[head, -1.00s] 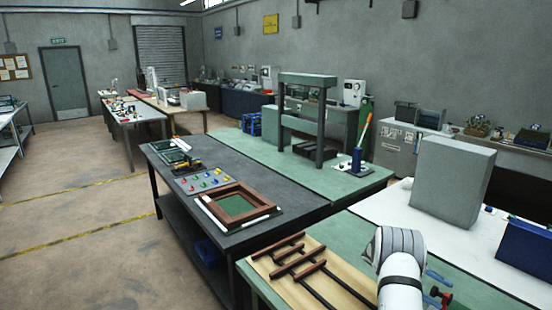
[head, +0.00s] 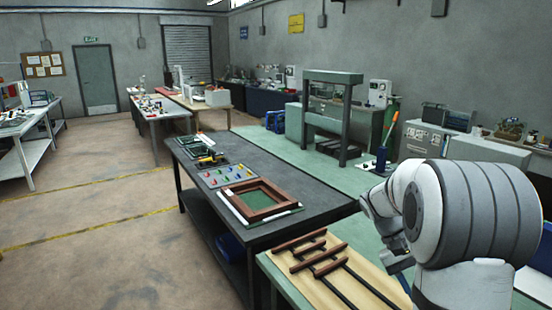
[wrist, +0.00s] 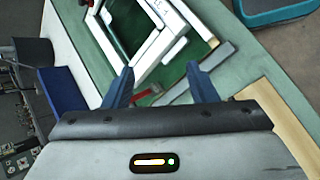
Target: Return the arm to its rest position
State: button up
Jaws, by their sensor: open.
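My arm (head: 470,215) is raised at the right of the head view, its thick white and grey links covering much of the table there. In the wrist view my gripper (wrist: 163,86) has its two blue fingers spread apart with no object held between them. Beyond the fingers a white frame (wrist: 177,47) lies on a green surface (wrist: 62,42). A grey flat bar (wrist: 212,60) and a small red-handled item (wrist: 146,93) lie close to the fingertips. The fingertips are not clear in the head view.
A wooden board (head: 331,299) with dark brown bars lies in front of my arm. A dark table (head: 188,160) beyond it bears a brown frame (head: 259,199). A green press (head: 333,110) stands behind. A blue box (wrist: 66,88) shows in the wrist view. The floor at left is open.

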jog(key=s+a+n+t+y+b, duration=0.1)
jog(key=s+a+t+y, duration=0.1)
jog(key=s+a+t, duration=0.2)
jog(key=s+a+n+t+y+b, duration=0.1)
jog(key=s+a+t, duration=0.4)
jog(key=s+a, duration=0.5)
jog(key=a+n+y, duration=0.1)
jog(key=a+y, duration=0.1)
jog(key=a, duration=0.3)
jog(key=shift+a+f+y+b, duration=0.2)
jog(key=shift+f+y+b, duration=0.1)
jog(key=shift+f+b, duration=0.1)
